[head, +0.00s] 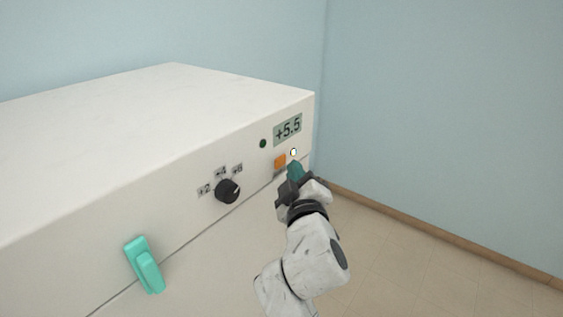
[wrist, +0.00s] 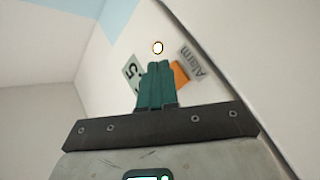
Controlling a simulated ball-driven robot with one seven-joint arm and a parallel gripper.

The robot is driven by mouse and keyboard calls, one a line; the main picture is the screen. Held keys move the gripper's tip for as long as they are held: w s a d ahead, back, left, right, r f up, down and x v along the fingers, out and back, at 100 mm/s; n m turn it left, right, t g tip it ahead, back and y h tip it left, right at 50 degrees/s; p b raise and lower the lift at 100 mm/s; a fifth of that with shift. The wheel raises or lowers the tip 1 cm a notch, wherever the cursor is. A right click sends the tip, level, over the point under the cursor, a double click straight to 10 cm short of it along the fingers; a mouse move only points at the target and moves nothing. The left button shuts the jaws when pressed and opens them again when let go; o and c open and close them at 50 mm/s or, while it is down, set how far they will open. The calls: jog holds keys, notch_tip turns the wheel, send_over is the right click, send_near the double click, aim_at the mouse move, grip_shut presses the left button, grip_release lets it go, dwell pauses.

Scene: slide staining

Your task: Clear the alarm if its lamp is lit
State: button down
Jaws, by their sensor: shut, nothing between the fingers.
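The alarm button (head: 280,161) is an orange square on the machine's front, below the display. In the wrist view the orange button (wrist: 180,75) lies just right of my fingertips, beside the printed word "Alarm" (wrist: 194,62). A small round spot (head: 293,152), bright white with a dark rim, is right of the button and looks like a lit lamp. It also shows in the wrist view (wrist: 157,47), just beyond the fingertips. My gripper (head: 295,168) has its green fingers shut and empty, close to the panel near the button. I cannot tell whether they touch it.
The white machine (head: 150,110) has a display (head: 288,128) reading +5.5, a dark green round indicator (head: 262,143), a black knob (head: 228,190) marked +2, +4, +6, and a teal handle (head: 144,265). Open floor (head: 410,260) lies to the right, before a blue wall.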

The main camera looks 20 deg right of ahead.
jog(key=shift+w, duration=0.1)
jog(key=shift+w+a, duration=0.25)
dwell(0.3)
jog(key=shift+w+a+b, duration=0.2)
jog(key=shift+w+b, duration=0.05)
jog(key=shift+b, duration=0.2)
dwell(0.5)
dwell(0.3)
jog(key=shift+s+d+p, duration=0.3)
jog(key=shift+s+d, duration=0.15)
jog(key=shift+s, duration=0.15)
jog(key=s+d+p, duration=0.1)
jog(key=s, duration=0.1)
jog(key=s+d+p, duration=0.1)
jog(key=s+d, duration=0.1)
dwell(0.4)
dwell(0.5)
